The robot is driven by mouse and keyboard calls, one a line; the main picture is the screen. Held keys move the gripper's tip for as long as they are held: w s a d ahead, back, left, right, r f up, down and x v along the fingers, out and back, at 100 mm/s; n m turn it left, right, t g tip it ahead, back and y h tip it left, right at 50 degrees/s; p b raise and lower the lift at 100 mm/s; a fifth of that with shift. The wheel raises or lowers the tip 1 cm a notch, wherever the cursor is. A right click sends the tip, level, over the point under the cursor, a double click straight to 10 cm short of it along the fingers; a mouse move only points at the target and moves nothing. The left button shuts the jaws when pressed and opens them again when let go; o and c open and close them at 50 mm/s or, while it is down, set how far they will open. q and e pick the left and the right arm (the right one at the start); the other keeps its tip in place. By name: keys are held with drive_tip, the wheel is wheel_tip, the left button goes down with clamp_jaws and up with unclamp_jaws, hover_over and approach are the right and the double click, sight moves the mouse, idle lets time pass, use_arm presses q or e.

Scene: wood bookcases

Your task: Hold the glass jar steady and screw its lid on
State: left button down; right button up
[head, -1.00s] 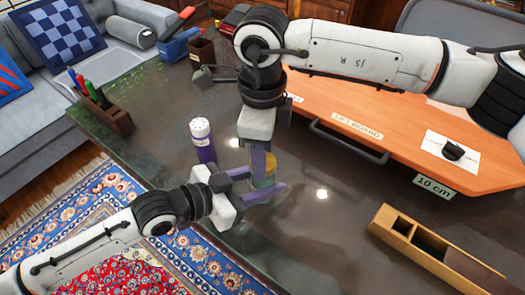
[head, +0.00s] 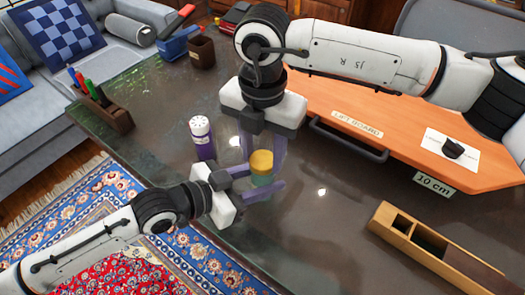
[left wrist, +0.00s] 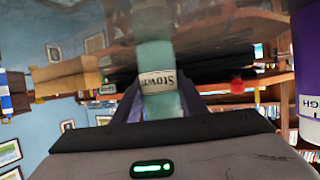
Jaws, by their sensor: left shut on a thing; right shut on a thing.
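The glass jar (head: 262,181) stands upright on the dark table with a teal look and a yellow lid (head: 261,162) on top. My left gripper (head: 266,178) reaches in from the left, shut around the jar's body. In the left wrist view the teal jar (left wrist: 160,100) shows between the fingers, with a white label partly readable as "Stown". My right gripper (head: 263,154) points down from above, its purple fingers on either side of the lid, shut on it. Whether the lid is fully seated cannot be told.
A purple bottle with a white cap (head: 202,138) stands just left of the jar. An orange lift board (head: 400,140) lies to the right, with a wooden compartment box (head: 440,250) in front. A pen holder (head: 108,115) is at the left edge.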

drive_tip(key=m, duration=0.6)
drive_tip(key=shift+m, duration=0.4)
drive_tip(key=m, duration=0.6)
drive_tip(key=o, duration=1)
drive_tip(key=shift+o, duration=0.2)
drive_tip(key=shift+r, duration=2.25)
drive_tip(key=shift+c, duration=0.4)
